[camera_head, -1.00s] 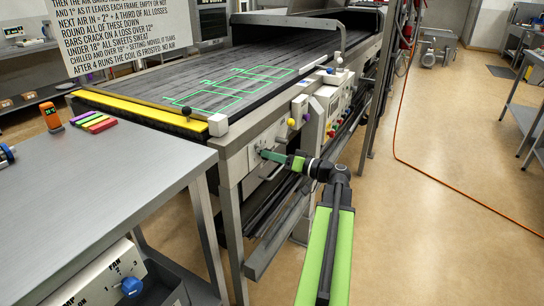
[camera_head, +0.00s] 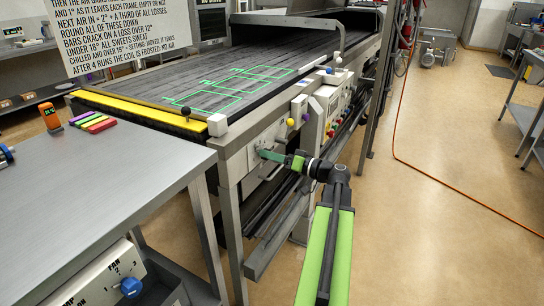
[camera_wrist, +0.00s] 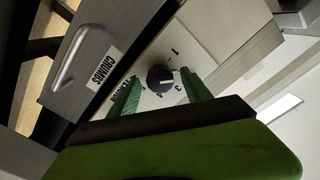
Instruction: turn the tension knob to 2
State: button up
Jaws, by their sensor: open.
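The tension knob (camera_wrist: 160,78) is a small dark round knob with a pale pointer mark, on a pale panel with printed numbers in the wrist view. The pointer lies toward the right of the picture, near the 3 side; its exact setting is hard to read. The word TENSION (camera_wrist: 123,89) is partly covered by a finger. My gripper (camera_wrist: 162,75) is open, with its green fingers on either side of the knob; contact cannot be told. In the head view my gripper (camera_head: 273,156) is at the machine's front side panel, and the knob is hidden there.
The conveyor machine (camera_head: 160,88) has more buttons to the right. A steel table (camera_head: 90,190) stands at left, with a blue fan knob (camera_head: 131,287) below.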

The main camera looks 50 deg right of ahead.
jog(key=v, duration=1.7)
jog(key=shift+s, duration=0.25)
